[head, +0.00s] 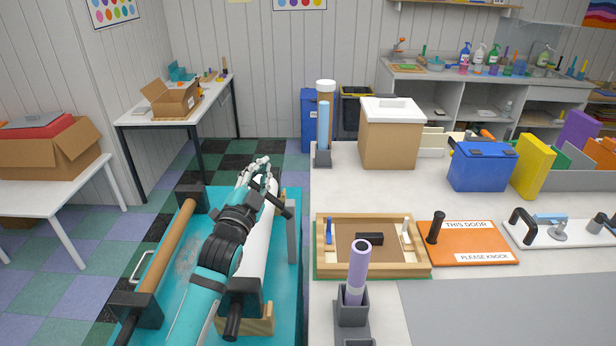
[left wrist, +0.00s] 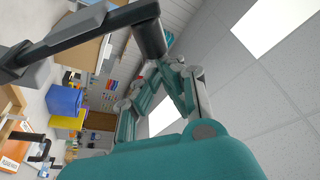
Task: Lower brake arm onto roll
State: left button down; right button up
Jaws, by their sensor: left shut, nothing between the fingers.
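A white roll (head: 258,238) lies lengthwise on the teal cart (head: 180,318), partly hidden under my left arm. A dark bar (head: 280,206), which looks like the brake arm, crosses over the roll near its far end, beside a grey upright post (head: 292,232). I cannot tell whether it touches the roll. In the left wrist view a dark bar with a round black end (left wrist: 150,38) is close to the camera. My left gripper (head: 258,167) is shut and empty, above the far end of the roll. My right gripper is not in view.
A brown roller (head: 170,240) between black brackets is on the cart's left side. The white worktable to the right holds a wooden tray (head: 322,262), a purple tube (head: 358,265) in a grey stand, an orange sign board (head: 460,243) and a blue box (head: 482,168).

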pick_arm(q)
jog(key=a+f+n+t+y+b, duration=0.1)
jog(key=a+f+n+y+b, duration=0.1)
jog(key=a+n, duration=0.3)
jog(key=shift+f+n+b, duration=0.45)
jog(key=shift+f+n, duration=0.15)
jog(key=shift+f, duration=0.1)
jog(key=shift+a, duration=0.1)
